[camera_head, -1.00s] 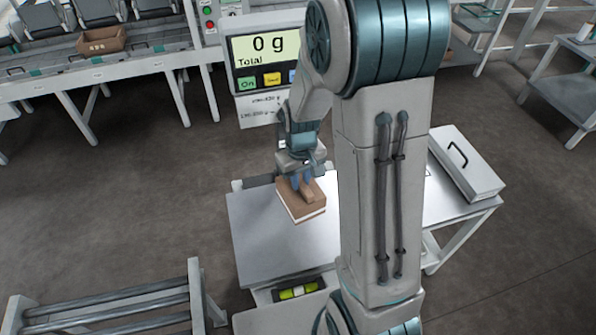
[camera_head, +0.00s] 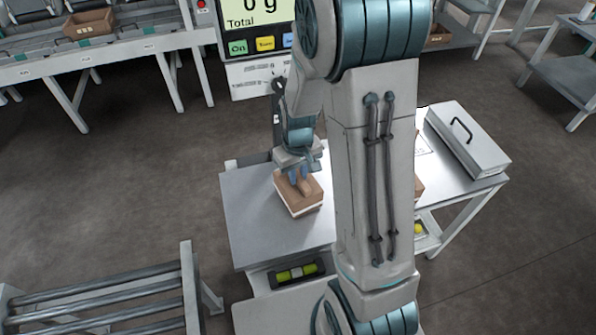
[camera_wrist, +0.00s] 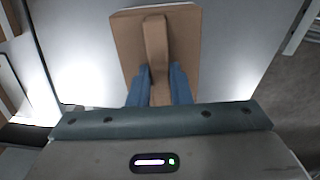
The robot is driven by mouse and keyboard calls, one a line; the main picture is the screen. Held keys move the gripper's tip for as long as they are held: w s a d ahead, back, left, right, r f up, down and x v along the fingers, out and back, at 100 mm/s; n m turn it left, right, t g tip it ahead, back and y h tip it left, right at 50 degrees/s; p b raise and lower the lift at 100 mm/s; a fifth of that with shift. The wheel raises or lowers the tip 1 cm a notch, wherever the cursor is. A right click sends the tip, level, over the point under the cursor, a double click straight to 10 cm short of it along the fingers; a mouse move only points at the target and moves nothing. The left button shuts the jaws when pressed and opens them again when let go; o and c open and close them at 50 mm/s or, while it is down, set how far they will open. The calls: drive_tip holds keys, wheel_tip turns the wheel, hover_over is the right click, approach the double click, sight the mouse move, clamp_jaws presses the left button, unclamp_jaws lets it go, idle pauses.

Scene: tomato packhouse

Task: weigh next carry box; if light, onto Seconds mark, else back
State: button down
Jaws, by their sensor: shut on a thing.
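The carry box (camera_head: 310,201) is small and brown with a pale lower edge and a raised brown handle bar along its top. My gripper (camera_head: 299,180) is shut on that handle, and its blue fingers press on both sides of it in the wrist view (camera_wrist: 158,88). The box is over the grey scale plate (camera_head: 245,215); I cannot tell whether it touches the plate. The scale display (camera_head: 257,12) reads 0 g, with its top cut off. The Seconds mark cannot be made out.
A side table (camera_head: 482,190) at right bears a grey lidded case (camera_head: 467,140); another brown thing shows partly behind my arm. A roller rack (camera_head: 100,300) stands at lower left. A bench with a brown crate (camera_head: 90,23) is at upper left. Open floor lies between.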

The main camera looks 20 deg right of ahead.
drive_tip(key=shift+f, duration=0.35)
idle(0.7)
drive_tip(key=c, duration=1.3)
unclamp_jaws()
drive_tip(key=shift+c, duration=1.3)
drive_tip(key=shift+r+p, duration=2.4)
drive_tip(key=shift+r, duration=1.2)
drive_tip(key=shift+f, duration=0.1)
